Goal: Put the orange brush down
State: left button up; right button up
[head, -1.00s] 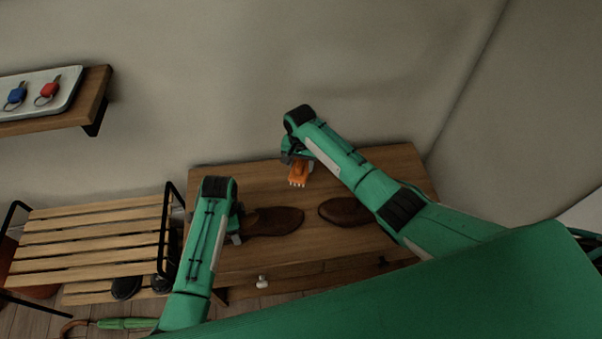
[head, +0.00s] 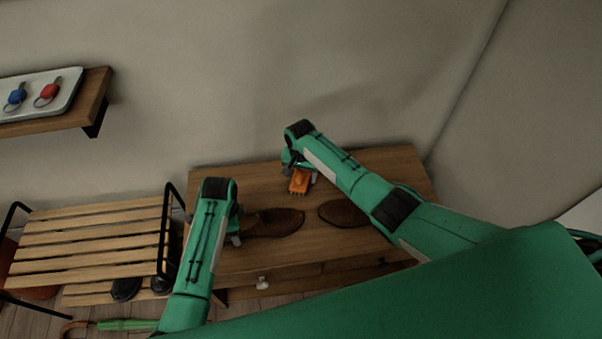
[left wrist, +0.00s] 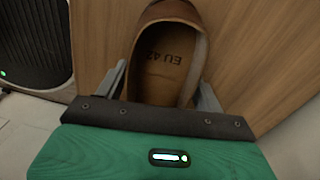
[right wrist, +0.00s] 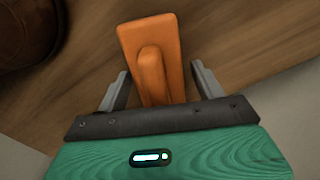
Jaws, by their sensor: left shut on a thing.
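The orange brush (head: 300,183) is at the wooden bench top (head: 245,182), near its back middle. In the right wrist view the brush (right wrist: 150,50) has its raised handle between my right fingers, with a gap on each side. My right gripper (right wrist: 160,88) is open around it. In the head view my right gripper (head: 296,166) is just behind the brush and partly hides it. My left gripper (left wrist: 163,85) is shut on the heel end of a brown shoe (left wrist: 165,60), marked EU 42 inside; this shoe (head: 275,222) lies on the bench.
A second brown shoe (head: 342,212) lies on the bench, partly behind my right arm. A slatted rack (head: 90,240) stands at the left. A wall shelf (head: 95,95) holds a tray with a blue and a red key. The bench's back left is clear.

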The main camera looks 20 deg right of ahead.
notch_tip(320, 180, up, 12)
jog(key=shift+r, duration=0.15)
dwell(0.6)
dwell(0.3)
pick_arm(q)
jog(key=o, duration=1.3)
jog(key=shift+o, duration=0.7)
notch_tip(320, 180, up, 12)
jog(key=shift+w, duration=0.3)
